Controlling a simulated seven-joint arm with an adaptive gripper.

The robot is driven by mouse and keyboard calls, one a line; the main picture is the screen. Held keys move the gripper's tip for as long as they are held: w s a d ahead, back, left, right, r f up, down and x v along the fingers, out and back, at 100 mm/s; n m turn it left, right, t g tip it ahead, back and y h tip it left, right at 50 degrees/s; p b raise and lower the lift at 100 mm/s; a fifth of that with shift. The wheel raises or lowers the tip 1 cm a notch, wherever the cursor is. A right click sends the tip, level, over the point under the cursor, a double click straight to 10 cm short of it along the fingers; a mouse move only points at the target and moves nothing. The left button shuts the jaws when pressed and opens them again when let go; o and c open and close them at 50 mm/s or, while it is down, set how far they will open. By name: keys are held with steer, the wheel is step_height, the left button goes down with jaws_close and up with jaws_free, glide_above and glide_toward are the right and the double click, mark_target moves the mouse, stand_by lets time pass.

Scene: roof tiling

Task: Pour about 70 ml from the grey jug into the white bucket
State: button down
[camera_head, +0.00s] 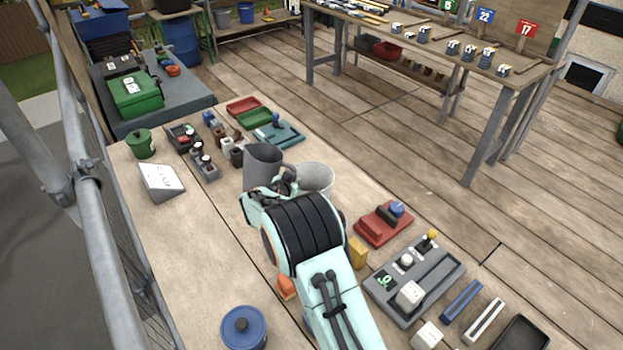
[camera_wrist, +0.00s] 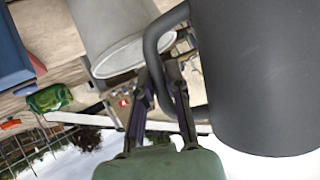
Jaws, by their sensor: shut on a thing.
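The grey jug (camera_head: 262,165) stands roughly upright at the middle of the workbench in the head view, its open rim facing up. In the wrist view the jug (camera_wrist: 258,75) fills the right side, with its handle (camera_wrist: 152,52) beside my fingers. My gripper (camera_head: 287,183) is shut on this handle; its fingers (camera_wrist: 162,75) also show in the wrist view. The white bucket (camera_head: 317,177) stands close right of the jug, partly behind my wrist. It also shows in the wrist view (camera_wrist: 108,28). I cannot see the liquid or tell whether the jug is lifted.
A yellow block (camera_head: 358,252) and a blue lidded pot (camera_head: 243,328) are near my arm. A sloped white display (camera_head: 161,181) and green pot (camera_head: 140,143) stand left. Bare bench lies left of my arm.

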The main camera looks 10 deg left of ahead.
steer(key=shift+s+a+f+t+h, duration=0.15)
steer(key=shift+a+f+t+h, duration=0.15)
steer(key=shift+f, duration=0.3)
steer(key=shift+a+n+h, duration=0.1)
steer(key=shift+n+h, duration=0.2)
steer(key=shift+n, duration=0.1)
steer(key=shift+s+a+r+n+t+h+b, duration=0.15)
steer(key=shift+r+n+t+h+b, duration=0.2)
steer(key=shift+t, duration=0.25)
